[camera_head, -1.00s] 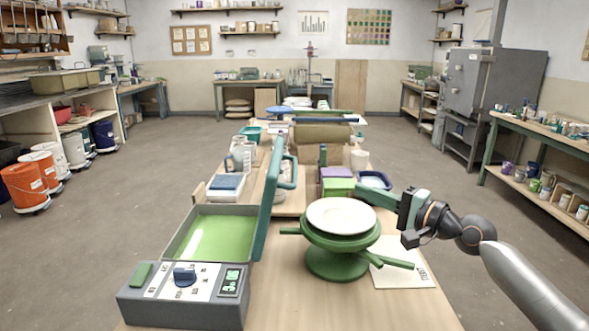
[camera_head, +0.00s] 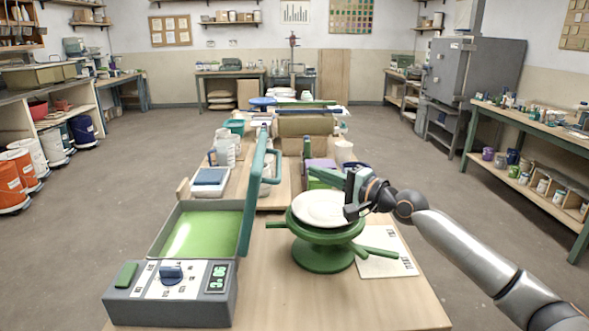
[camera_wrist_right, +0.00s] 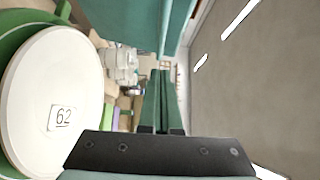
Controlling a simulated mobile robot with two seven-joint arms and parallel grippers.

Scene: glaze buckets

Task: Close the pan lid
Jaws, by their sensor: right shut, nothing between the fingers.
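A grey box (camera_head: 170,312) with a display and a blue knob stands at front left in the head view. Its green pan (camera_head: 203,235) is uncovered. The teal pan lid (camera_head: 253,190) stands upright at the pan's right side, with a loop handle (camera_head: 274,166) on its right face. A large teal panel, likely the lid (camera_wrist_right: 135,20), fills the top of the wrist view. My right gripper (camera_head: 312,173) is shut and empty, right of the lid and apart from it, above the far side of the turntable. Its closed fingers show in the wrist view (camera_wrist_right: 161,75). My left gripper is not in view.
A green turntable (camera_head: 322,258) with a white disc (camera_head: 320,208) stands right of the box, beneath my right gripper. A paper sheet (camera_head: 388,264) lies beside it. Jugs (camera_head: 226,148), a blue-topped tray (camera_head: 210,178) and bins stand behind.

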